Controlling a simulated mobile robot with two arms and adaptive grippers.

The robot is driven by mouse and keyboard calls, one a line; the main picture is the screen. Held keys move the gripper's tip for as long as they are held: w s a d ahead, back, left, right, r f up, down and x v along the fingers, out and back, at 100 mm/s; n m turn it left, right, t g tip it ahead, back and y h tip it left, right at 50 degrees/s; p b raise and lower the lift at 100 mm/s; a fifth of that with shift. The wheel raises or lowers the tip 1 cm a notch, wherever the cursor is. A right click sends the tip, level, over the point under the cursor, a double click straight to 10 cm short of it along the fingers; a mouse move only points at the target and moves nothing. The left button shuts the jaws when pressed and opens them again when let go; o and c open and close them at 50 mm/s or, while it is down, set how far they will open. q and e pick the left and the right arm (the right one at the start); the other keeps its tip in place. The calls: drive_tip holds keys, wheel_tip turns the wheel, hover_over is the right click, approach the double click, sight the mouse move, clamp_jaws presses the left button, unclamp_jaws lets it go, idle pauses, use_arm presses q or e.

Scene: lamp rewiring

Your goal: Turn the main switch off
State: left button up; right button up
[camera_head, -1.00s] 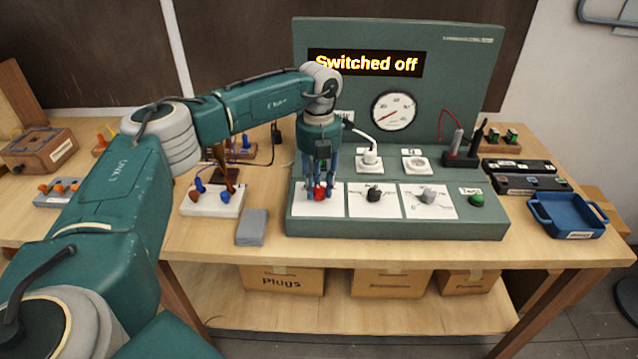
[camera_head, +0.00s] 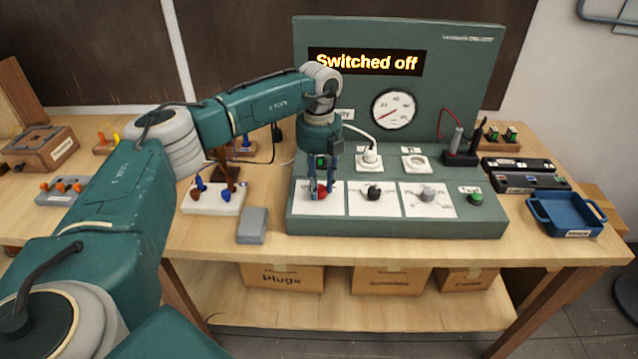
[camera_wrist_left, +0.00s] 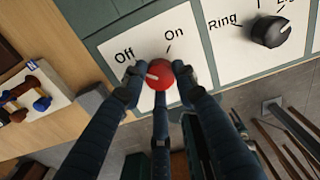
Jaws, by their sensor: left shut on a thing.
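The main switch is a red knob (camera_head: 321,190) on the left white plate of the green panel. In the left wrist view the knob (camera_wrist_left: 160,77) sits below the words Off and On, and its white mark points left, toward the Off side. My left gripper (camera_head: 322,187) reaches down from above with its dark blue fingers around the knob, shut on it. The fingers hide part of the knob and plate. The display (camera_head: 366,63) reads "Switched off". My right gripper is not in view.
Right of the red knob are a black knob (camera_head: 374,193), a grey knob (camera_head: 427,195) and a green button (camera_head: 475,198). A grey block (camera_head: 252,225) and a white base with colored plugs (camera_head: 203,207) lie left of the panel. A blue tray (camera_head: 566,214) stands at the right.

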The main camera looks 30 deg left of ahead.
sight(319, 189)
use_arm(q)
drive_tip(key=shift+s+d+f, duration=0.1)
drive_tip(key=shift+s+f, duration=0.05)
drive_tip(key=o, duration=1.1)
drive_tip(key=shift+o, duration=0.2)
drive_tip(key=shift+r, duration=0.2)
drive_tip(key=shift+r, duration=0.25)
wheel_tip(319, 189, up, 11)
drive_tip(key=shift+r, duration=0.15)
